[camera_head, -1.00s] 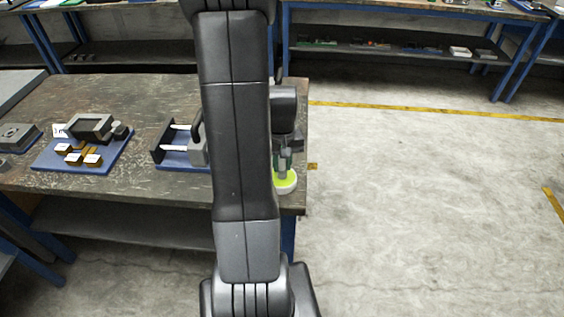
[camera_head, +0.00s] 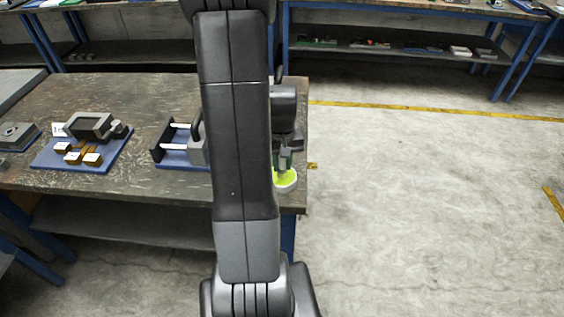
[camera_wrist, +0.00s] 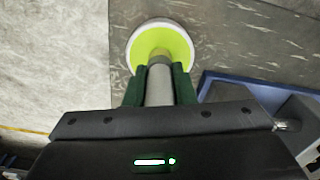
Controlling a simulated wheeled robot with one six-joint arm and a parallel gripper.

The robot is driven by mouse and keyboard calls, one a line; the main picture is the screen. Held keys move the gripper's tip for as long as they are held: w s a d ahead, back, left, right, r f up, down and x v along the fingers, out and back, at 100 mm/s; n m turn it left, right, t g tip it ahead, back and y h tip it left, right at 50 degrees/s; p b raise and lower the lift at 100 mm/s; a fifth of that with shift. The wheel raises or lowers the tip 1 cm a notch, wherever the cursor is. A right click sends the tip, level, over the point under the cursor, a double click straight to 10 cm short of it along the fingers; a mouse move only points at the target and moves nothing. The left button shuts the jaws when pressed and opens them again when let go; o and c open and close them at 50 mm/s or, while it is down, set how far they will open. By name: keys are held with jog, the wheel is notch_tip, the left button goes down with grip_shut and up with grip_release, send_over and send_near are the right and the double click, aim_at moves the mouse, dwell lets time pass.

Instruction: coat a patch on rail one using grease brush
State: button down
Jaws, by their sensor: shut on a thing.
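My gripper (camera_wrist: 158,72) has green fingers shut on the grease brush (camera_wrist: 160,88), seen as a grey cylindrical handle. The brush points down over a round white dish of yellow-green grease (camera_wrist: 178,40); its tip overlaps the grease, but I cannot tell how deep it sits. In the head view the dish (camera_head: 291,188) is near the table's right edge, below my gripper (camera_head: 284,160). Left of it, a blue-based fixture (camera_head: 172,160) carries two pale rails, the far one (camera_head: 181,126) and the near one (camera_head: 174,149). Which is rail one cannot be told. My arm hides the fixture's right side.
A blue board (camera_head: 104,160) with a grey device and several brown blocks lies left of the fixture on the worktable (camera_head: 150,95). A grey block (camera_head: 18,134) stands farther left. Right of the table is open floor.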

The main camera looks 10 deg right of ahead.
jog(key=shift+s, duration=0.1)
dwell(0.4)
jog(key=shift+r+p, duration=2.6)
jog(key=shift+r, duration=0.95)
jog(key=shift+f, duration=0.1)
